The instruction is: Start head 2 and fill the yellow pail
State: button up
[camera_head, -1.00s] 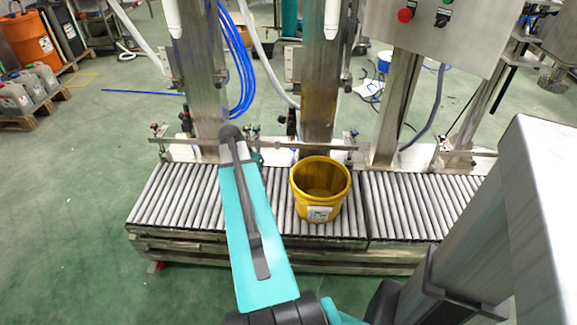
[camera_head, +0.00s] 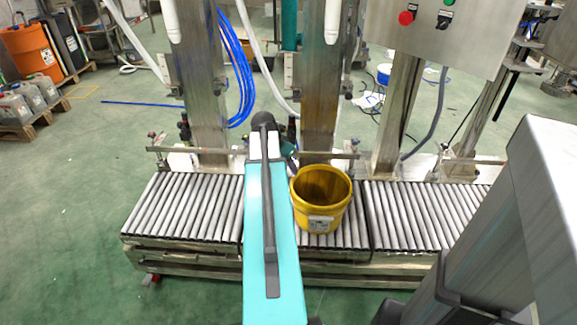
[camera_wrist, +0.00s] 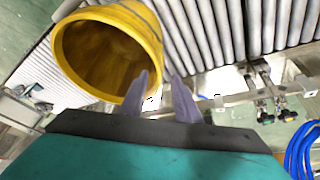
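The yellow pail (camera_head: 337,214) stands upright and open on the roller conveyor, in front of the right steel column. Its inside looks empty, though the bottom is dim. It also fills the upper left of the wrist view (camera_wrist: 146,28). My gripper (camera_wrist: 160,76) is open, with a gap between its two fingers. The left finger overlaps the pail's rim in the picture; I cannot tell if it touches. In the head view my arm hides most of the gripper. Two white lances, left (camera_head: 173,22) and right (camera_head: 332,22), hang above. The control box (camera_head: 430,40) has red and green buttons.
The roller conveyor (camera_head: 190,210) runs across the front, with bare rollers on both sides of the pail. A guide rail with clamps runs behind it. Blue hoses (camera_head: 240,75) hang between the columns. Green floor is open at left.

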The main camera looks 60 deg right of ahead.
aim_at(301, 190)
jog(key=shift+b+x, duration=0.9)
jog(key=shift+x, duration=5.85)
